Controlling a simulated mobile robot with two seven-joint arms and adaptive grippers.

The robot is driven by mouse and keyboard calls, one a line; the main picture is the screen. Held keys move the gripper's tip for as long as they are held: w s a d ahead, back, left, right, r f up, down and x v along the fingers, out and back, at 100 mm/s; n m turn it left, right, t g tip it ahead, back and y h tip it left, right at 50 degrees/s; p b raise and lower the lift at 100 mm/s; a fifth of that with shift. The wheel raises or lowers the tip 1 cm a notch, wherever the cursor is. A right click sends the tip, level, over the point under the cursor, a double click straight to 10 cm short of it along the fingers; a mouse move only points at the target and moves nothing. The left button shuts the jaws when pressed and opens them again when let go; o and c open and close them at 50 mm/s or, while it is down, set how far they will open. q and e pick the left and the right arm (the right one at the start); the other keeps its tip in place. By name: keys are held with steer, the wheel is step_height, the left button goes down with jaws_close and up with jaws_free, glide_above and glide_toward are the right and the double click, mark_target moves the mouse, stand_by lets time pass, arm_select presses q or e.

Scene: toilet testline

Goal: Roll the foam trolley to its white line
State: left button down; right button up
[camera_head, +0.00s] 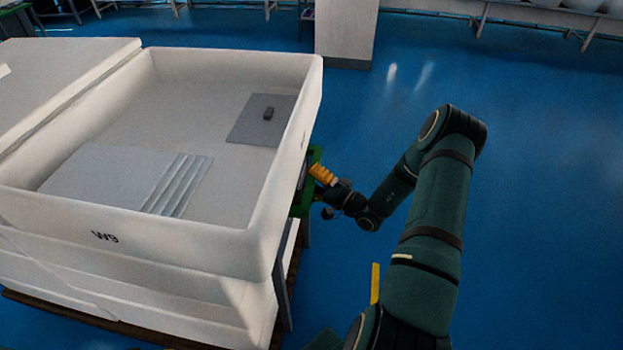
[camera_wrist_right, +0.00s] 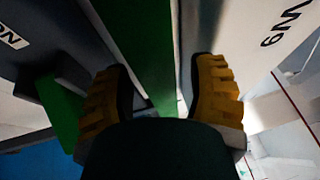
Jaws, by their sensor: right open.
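A green frame part (camera_head: 302,205) shows beside a large white bin (camera_head: 225,235) marked W9. I cannot tell whether it belongs to the foam trolley, as the bin hides most of it. My right gripper (camera_head: 322,174), with yellow fingers, is at this green part by the bin's right side. In the right wrist view, the fingers of my right gripper (camera_wrist_right: 160,95) are open, one on either side of a green bar (camera_wrist_right: 143,45). I cannot tell whether they touch it. My left gripper is not in view. No white floor line is visible.
Another white bin (camera_head: 60,75) stands at the left. A white pillar (camera_head: 346,30) stands behind. Blue floor (camera_head: 550,200) is clear to the right.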

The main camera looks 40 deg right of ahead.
jaws_close()
steer(key=w+a, duration=0.2)
steer(key=w, duration=0.1)
steer(key=shift+a, duration=0.35)
steer(key=w+a+b, duration=0.2)
steer(key=w+a, duration=0.7)
steer(key=w, duration=0.2)
steer(key=shift+w+a+f, duration=0.2)
steer(key=shift+w+f, duration=0.05)
steer(key=shift+d, duration=0.1)
steer(key=shift+c, duration=1.6)
jaws_free()
steer(key=shift+d, duration=0.1)
steer(key=o, duration=0.3)
steer(key=shift+d, duration=0.1)
steer(key=shift+r, duration=0.15)
